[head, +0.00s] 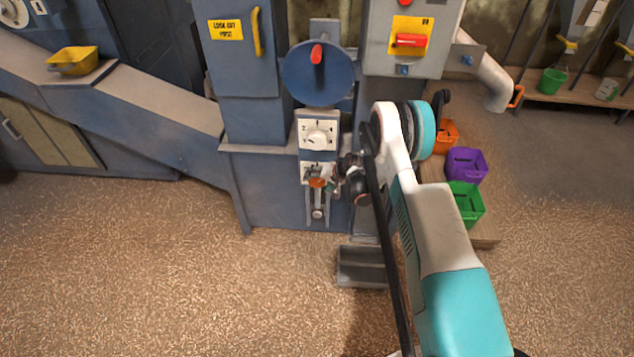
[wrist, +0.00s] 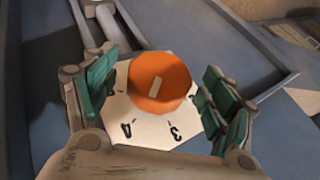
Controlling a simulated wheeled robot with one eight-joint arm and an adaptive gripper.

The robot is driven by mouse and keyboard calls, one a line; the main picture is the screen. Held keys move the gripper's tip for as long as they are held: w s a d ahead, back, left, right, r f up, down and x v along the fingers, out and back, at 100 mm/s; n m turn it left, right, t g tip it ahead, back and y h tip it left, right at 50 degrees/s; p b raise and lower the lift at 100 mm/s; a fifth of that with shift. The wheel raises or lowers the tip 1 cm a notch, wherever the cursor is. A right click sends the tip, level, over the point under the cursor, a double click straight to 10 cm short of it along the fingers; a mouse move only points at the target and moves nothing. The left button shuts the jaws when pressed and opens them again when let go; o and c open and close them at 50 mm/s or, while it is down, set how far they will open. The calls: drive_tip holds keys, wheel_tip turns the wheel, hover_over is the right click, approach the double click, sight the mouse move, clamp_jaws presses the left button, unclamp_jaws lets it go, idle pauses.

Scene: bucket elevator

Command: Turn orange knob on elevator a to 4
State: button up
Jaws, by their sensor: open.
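The orange knob (wrist: 160,82) is round with a short pale mark on its face. It sits on a white dial plate (wrist: 150,130) with black figures; a 3 and what looks like a 4 show below the knob, partly upside down. I cannot tell exactly which figure the mark points to. My gripper (wrist: 161,84) is open, with one green-padded finger on each side of the knob. Gaps show between the pads and the knob. In the head view the orange knob (head: 316,183) is small, low on the blue elevator, and my gripper (head: 338,184) partly covers its right side.
Above it are a white knob on a numbered dial (head: 318,138) and a blue disc (head: 317,73) with a red handle. A grey box (head: 408,38) with a red switch stands upper right. Purple (head: 466,165) and green (head: 466,203) bins stand right of my arm. Floor left is clear.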

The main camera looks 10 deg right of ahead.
drive_tip(key=v, duration=1)
drive_tip(key=shift+s+r, duration=0.15)
drive_tip(key=shift+s, duration=0.1)
drive_tip(key=w+a+r+n+g+h+p, duration=0.25)
drive_tip(key=a+h+p, duration=0.25)
drive_tip(key=a+h, duration=0.3)
drive_tip(key=shift+m, duration=0.35)
drive_tip(key=b+x, duration=0.2)
drive_tip(key=x, duration=0.4)
drive_tip(key=b+x, duration=0.3)
drive_tip(key=x, duration=0.3)
drive_tip(key=shift+s+f, duration=0.1)
drive_tip(key=shift+f, duration=0.3)
drive_tip(key=shift+d, duration=0.1)
drive_tip(key=c, duration=1)
